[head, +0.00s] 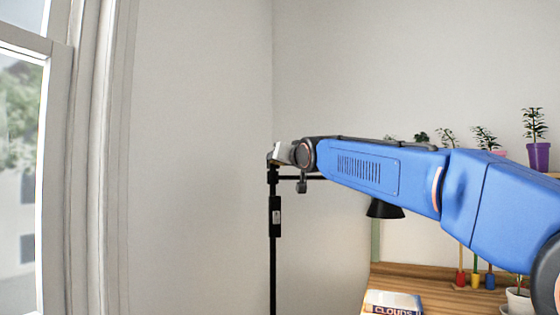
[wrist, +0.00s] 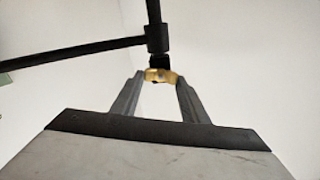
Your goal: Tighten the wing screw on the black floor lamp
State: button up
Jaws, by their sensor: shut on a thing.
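The black floor lamp (head: 274,215) stands upright in the corner, with a horizontal arm near its top and a dark shade (head: 384,209) below my blue arm. In the wrist view, the lamp's pole and arm meet at a black joint (wrist: 157,39). A gold-coloured wing screw (wrist: 161,76) sits at the end of this joint. My gripper (wrist: 160,80) is shut on the wing screw, one finger at each side. In the head view, my gripper (head: 279,154) is at the lamp's top joint; the screw itself is hidden there.
A window (head: 24,160) is on the left. A wooden desk (head: 440,282) at lower right bears a book (head: 392,303) and a white pot (head: 519,300). Potted plants (head: 537,140) stand on a shelf behind my arm. Bare wall lies left of the lamp.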

jog(key=shift+w+d+f+m, duration=0.1)
jog(key=shift+f+m, duration=0.05)
jog(key=shift+m, duration=2.35)
jog(key=shift+s+d+f+m, duration=0.1)
jog(key=shift+f+m, duration=0.05)
jog(key=shift+m, duration=2.35)
jog(key=shift+w+d+f+m, duration=0.1)
jog(key=shift+f+m, duration=0.05)
jog(key=shift+m, duration=2.35)
jog(key=o, duration=1.1)
jog(key=shift+c, duration=0.2)
jog(key=v, duration=1.7)
jog(key=shift+d, duration=0.15)
